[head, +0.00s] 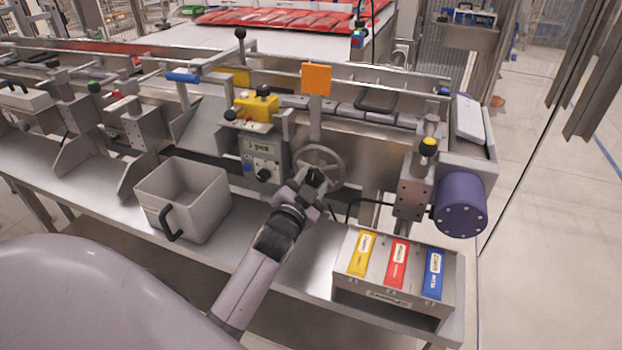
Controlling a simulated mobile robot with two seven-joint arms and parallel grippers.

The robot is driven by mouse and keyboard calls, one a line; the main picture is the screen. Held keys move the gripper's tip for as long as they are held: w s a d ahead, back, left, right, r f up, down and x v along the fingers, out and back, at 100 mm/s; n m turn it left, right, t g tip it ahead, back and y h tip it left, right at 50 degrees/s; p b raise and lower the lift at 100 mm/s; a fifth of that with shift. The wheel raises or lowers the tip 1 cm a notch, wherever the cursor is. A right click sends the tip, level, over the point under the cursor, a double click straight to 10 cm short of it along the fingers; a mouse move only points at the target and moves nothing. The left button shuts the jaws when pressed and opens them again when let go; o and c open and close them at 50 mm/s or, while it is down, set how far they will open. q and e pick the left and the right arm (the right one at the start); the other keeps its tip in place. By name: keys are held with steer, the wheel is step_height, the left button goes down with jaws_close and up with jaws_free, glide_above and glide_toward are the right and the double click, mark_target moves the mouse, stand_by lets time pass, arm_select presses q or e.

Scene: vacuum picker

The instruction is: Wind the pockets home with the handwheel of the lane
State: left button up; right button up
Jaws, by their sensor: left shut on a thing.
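The handwheel (339,160) is a grey spoked ring on the front of the lane's steel frame, near the middle of the head view. My left gripper (315,178) is at the wheel's lower left part and is shut on it. The gripper covers that part of the wheel, so I cannot tell whether the fingers hold the rim or a handle. A small control box (257,158) with a display and a black knob sits just left of the wheel. An orange plate (316,79) stands upright above the wheel. The pockets cannot be clearly made out. My right gripper is not in view.
A grey open bin (205,195) with a black handle stands on the bench left of my arm. A steel holder (390,292) with yellow, red and blue labelled pieces stands to the right. A purple motor (460,204) juts out at the lane's right end.

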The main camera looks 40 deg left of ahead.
arm_select(q)
steer(key=shift+n, duration=0.7)
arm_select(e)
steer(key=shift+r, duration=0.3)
arm_select(q)
steer(key=shift+n, duration=0.3)
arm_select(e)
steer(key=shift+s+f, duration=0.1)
arm_select(q)
steer(key=o, duration=1.1)
steer(key=shift+c, duration=0.2)
steer(key=shift+s+p, duration=0.15)
steer(key=shift+p, duration=0.15)
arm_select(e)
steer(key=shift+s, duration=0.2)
